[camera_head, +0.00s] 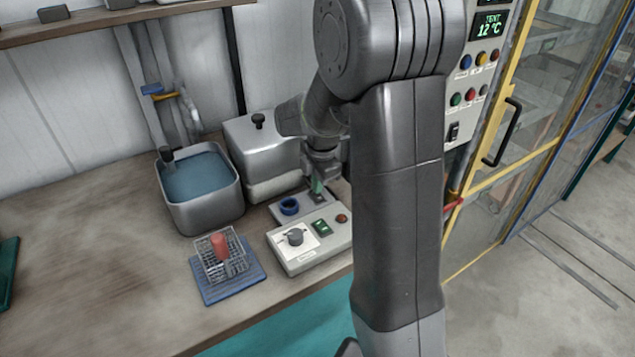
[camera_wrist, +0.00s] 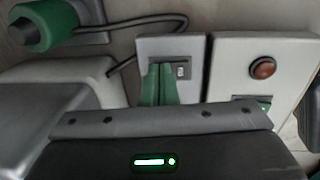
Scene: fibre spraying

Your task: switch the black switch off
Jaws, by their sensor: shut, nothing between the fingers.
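My gripper (camera_head: 317,187) points down at the small grey plate (camera_head: 303,208) beside the control box. In the wrist view its green fingers (camera_wrist: 160,85) are together, with nothing held, in front of a small dark switch (camera_wrist: 181,72) on that plate. The fingers cover part of this switch; I cannot tell whether they touch it or which way it is set. The switch is small and partly hidden in the head view. Another black switch (camera_head: 453,132) sits on the upright panel at right, well away from my gripper.
The control box (camera_head: 295,262) has a knob, a green switch (camera_head: 322,228) and a red button (camera_wrist: 263,67). Nearby are a metal box (camera_head: 262,150), a water basin (camera_head: 205,213) and a wire basket (camera_head: 212,262).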

